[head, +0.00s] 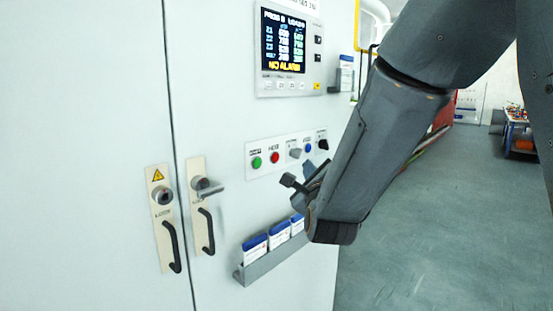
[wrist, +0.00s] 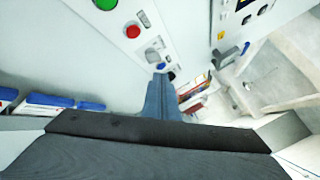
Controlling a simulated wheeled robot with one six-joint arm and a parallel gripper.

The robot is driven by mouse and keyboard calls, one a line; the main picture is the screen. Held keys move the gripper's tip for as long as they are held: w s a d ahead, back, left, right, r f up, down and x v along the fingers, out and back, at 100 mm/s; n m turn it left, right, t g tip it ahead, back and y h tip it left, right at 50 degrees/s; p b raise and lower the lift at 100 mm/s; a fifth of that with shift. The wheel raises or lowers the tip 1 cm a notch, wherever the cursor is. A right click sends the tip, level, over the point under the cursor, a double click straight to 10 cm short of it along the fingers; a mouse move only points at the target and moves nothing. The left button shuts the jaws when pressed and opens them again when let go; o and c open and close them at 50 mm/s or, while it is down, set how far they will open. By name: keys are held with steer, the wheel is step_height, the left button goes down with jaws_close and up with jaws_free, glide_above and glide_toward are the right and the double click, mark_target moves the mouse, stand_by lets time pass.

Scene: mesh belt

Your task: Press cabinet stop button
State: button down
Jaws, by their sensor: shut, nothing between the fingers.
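The red button (head: 275,157) sits on a light panel strip on the cabinet (head: 225,130), just right of a green button (head: 257,162). In the wrist view the red button (wrist: 133,31) is near the top, with the green button (wrist: 104,4) cut off at the edge. My gripper (head: 312,181) is in front of the cabinet, below and right of the red button and apart from it. In the wrist view its fingers (wrist: 160,92) are together and empty, pointing toward the right part of the button row. The labels are too blurred to read surely.
A display (head: 284,42) is above. A document rack (head: 270,256) juts out below. Door handles (head: 206,231) stick out left. Open floor lies right.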

steer(key=w+a, duration=0.5)
steer(key=a, duration=0.1)
steer(key=shift+a, duration=0.25)
stand_by(2.1)
steer(key=shift+w+a+b, duration=0.25)
steer(key=shift+a+b, duration=0.05)
steer(key=shift+b, duration=0.25)
steer(key=shift+w+a+b, duration=0.3)
steer(key=shift+a, duration=0.1)
stand_by(0.6)
steer(key=shift+d, duration=0.1)
steer(key=shift+s+d+b, duration=0.4)
steer(key=shift+s+d, duration=0.15)
steer(key=shift+d, duration=0.1)
steer(key=shift+s+d+b, duration=0.4)
steer(key=shift+s+d, duration=0.4)
steer(key=shift+d, duration=0.2)
steer(key=shift+s+d+b, duration=0.35)
steer(key=shift+s+d, duration=0.4)
steer(key=shift+d, duration=0.2)
